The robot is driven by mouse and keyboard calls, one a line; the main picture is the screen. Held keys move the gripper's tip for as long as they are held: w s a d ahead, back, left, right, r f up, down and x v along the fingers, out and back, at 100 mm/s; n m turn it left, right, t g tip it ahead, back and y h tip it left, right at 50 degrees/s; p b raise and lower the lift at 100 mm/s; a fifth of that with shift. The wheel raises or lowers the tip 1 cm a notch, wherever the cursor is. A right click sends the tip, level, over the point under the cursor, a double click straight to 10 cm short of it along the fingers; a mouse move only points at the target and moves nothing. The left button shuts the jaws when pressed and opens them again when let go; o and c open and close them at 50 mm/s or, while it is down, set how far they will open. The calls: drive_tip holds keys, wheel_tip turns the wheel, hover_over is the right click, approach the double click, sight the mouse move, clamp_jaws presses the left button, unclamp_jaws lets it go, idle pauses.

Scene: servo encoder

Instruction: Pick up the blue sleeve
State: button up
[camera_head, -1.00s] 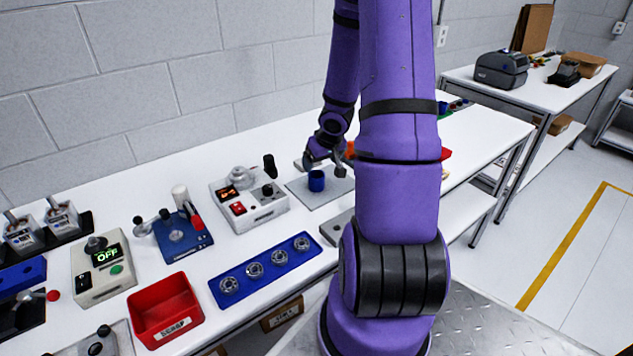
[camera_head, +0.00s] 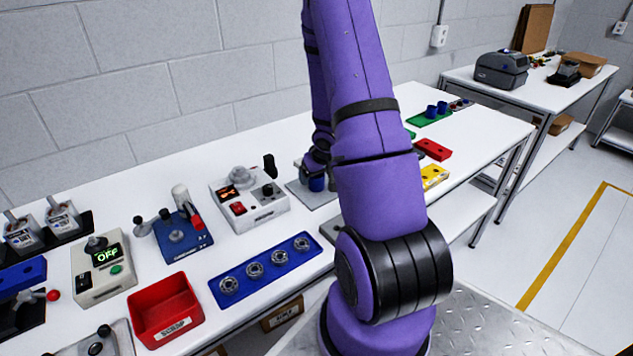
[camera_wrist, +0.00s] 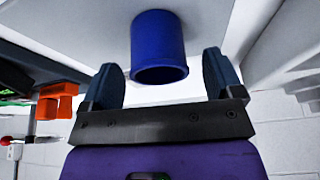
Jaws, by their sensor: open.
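The blue sleeve (camera_wrist: 158,40) is a short, hollow cylinder. In the wrist view it lies between the two fingers of my gripper (camera_wrist: 161,65), with a gap visible on each side. In the head view the sleeve (camera_head: 316,184) stands on a grey plate (camera_head: 300,190) on the bench, partly hidden by my gripper, which is right over it. My gripper is open and holds nothing. My arm covers part of the plate in the head view.
A white device with a black knob (camera_head: 248,207) stands just left of the plate. In front is a blue tray with several rings (camera_head: 266,272). Right of my arm are a red block (camera_head: 433,149), a yellow block (camera_head: 434,177), and a green tray (camera_head: 424,121) holding blue cylinders.

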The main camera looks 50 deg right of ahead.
drive_tip(key=shift+x, duration=1.1)
drive_tip(key=c, duration=1)
drive_tip(key=shift+r, duration=0.15)
